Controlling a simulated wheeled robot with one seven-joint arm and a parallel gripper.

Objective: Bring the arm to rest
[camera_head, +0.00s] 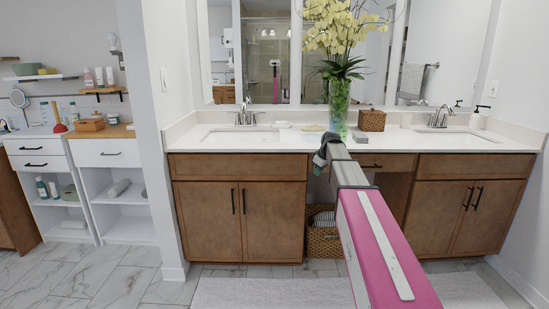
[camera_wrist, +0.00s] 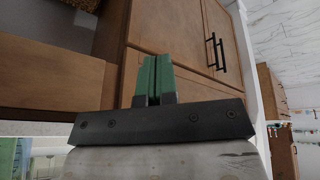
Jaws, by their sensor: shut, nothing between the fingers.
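My arm reaches forward from the bottom of the head view toward the vanity, pink and white along its near link. My gripper (camera_head: 322,156) is at its far end, small and partly hidden, in front of the counter's edge near the vase. In the wrist view my gripper (camera_wrist: 154,66) shows two green fingers pressed together, with nothing between them. Behind the fingers is the brown cabinet (camera_wrist: 185,50) with black handles. I see no contact between the fingers and the cabinet.
The vanity counter (camera_head: 285,141) holds a glass vase with yellow orchids (camera_head: 340,105), a small woven box (camera_head: 372,120) and two sinks. A wicker basket (camera_head: 323,243) stands below. White shelves (camera_head: 122,200) are at left. The tiled floor (camera_head: 120,285) at lower left is clear.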

